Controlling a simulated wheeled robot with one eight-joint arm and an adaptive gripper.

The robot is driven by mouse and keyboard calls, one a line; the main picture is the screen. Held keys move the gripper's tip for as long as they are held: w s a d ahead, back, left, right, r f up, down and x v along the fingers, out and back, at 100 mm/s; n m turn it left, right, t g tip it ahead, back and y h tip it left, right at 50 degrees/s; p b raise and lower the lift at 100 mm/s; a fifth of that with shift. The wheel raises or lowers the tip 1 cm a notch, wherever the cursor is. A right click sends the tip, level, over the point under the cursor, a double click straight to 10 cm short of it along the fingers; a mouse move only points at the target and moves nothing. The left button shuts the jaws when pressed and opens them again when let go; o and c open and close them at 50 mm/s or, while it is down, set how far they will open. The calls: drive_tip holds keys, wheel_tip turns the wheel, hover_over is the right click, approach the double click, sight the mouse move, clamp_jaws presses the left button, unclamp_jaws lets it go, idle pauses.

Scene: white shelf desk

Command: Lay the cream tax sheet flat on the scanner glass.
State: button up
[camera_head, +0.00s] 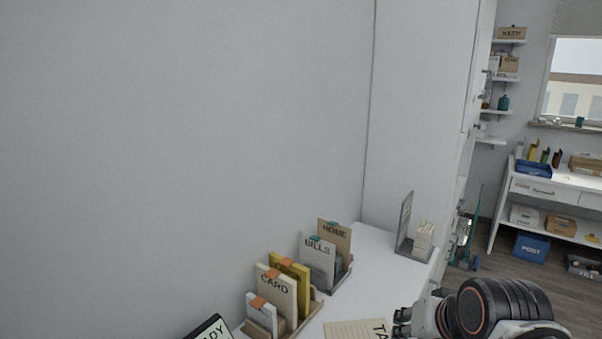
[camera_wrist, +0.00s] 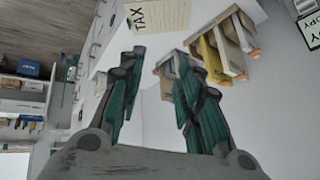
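The cream tax sheet (camera_head: 350,331), marked TAX, lies on the white desk and is cut off by the bottom edge of the head view. In the wrist view the sheet (camera_wrist: 166,16) shows at the top, ahead of my fingertips and apart from them. My gripper (camera_wrist: 152,60) is open, with nothing between its fingers. In the head view my gripper (camera_head: 402,322) is just right of the sheet. A dark-framed sign or panel reading READY (camera_head: 212,328) shows at the bottom. It also shows in the wrist view (camera_wrist: 311,31). No scanner glass can be made out.
A row of file holders with labelled cards (camera_head: 277,290) stands along the wall, left of the sheet. A grey stand (camera_head: 405,240) with a cream block (camera_head: 423,240) is at the desk's far end. The desk between them is clear. A second desk (camera_head: 560,182) stands far right.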

drive_tip(key=s+n, duration=0.3)
drive_tip(key=s, duration=0.3)
drive_tip(key=shift+s+h, duration=0.25)
drive_tip(key=shift+h, duration=0.05)
drive_tip(key=shift+a, duration=0.1)
drive_tip(key=shift+c, duration=0.4)
idle(1.8)
